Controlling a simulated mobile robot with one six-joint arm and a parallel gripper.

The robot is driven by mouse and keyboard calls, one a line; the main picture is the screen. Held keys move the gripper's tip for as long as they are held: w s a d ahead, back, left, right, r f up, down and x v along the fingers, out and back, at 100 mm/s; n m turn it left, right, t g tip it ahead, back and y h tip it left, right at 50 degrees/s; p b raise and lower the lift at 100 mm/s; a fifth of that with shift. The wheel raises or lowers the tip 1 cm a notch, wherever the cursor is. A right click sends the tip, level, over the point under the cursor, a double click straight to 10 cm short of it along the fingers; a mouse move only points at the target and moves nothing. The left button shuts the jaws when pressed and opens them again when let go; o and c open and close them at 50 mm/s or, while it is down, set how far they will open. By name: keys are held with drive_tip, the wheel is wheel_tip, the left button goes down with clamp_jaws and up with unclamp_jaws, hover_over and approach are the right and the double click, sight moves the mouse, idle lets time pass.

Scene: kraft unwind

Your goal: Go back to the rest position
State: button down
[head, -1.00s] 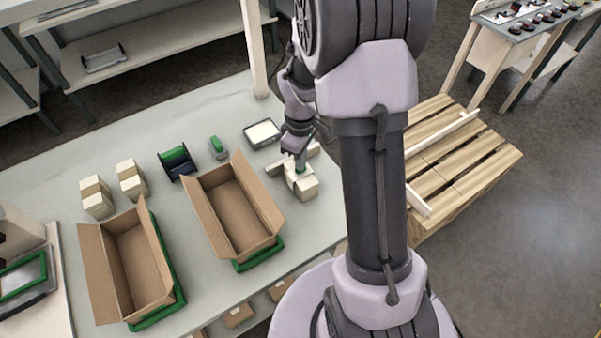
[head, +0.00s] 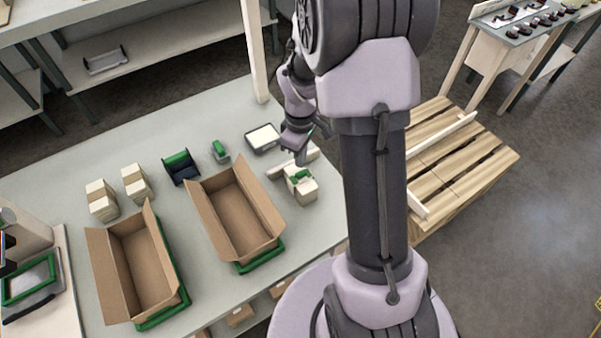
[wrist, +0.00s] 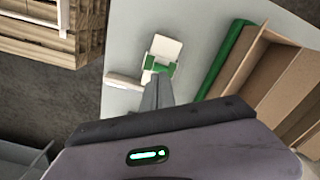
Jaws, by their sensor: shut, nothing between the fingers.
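My gripper (head: 300,156) hangs above the right part of the grey table (head: 215,115), just over a small cream box with a green band (head: 300,184). In the wrist view my gripper (wrist: 158,80) is shut and empty, its fingers pointing toward the box (wrist: 163,52). The fingers seem apart from the box in the head view. A pale bar (head: 285,166) lies behind the box on the table. My arm column hides the table's far right side.
Two open cartons (head: 135,265) (head: 240,222) with green bases stand on the table. A green dispenser (head: 181,166), a dark tray (head: 262,138) and stacked cream boxes (head: 102,200) stand behind them. A wooden pallet (head: 455,165) is at right.

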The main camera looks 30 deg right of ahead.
wheel_tip(320, 180, up, 3)
drive_tip(key=shift+r+p, duration=0.15)
drive_tip(key=shift+p, duration=0.9)
drive_tip(key=s+a+r+m+t+b, duration=0.3)
drive_tip(key=s+a+r+m+b, duration=0.4)
drive_tip(key=a+r, duration=0.25)
drive_tip(key=s+a+m+t+y+b, duration=0.2)
drive_tip(key=s+a+b, duration=0.3)
drive_tip(key=s, duration=0.5)
drive_tip(key=shift+a+m+t, duration=0.4)
drive_tip(key=shift+a+m, duration=0.45)
drive_tip(key=shift+m, duration=0.05)
drive_tip(key=shift+s+r, duration=0.1)
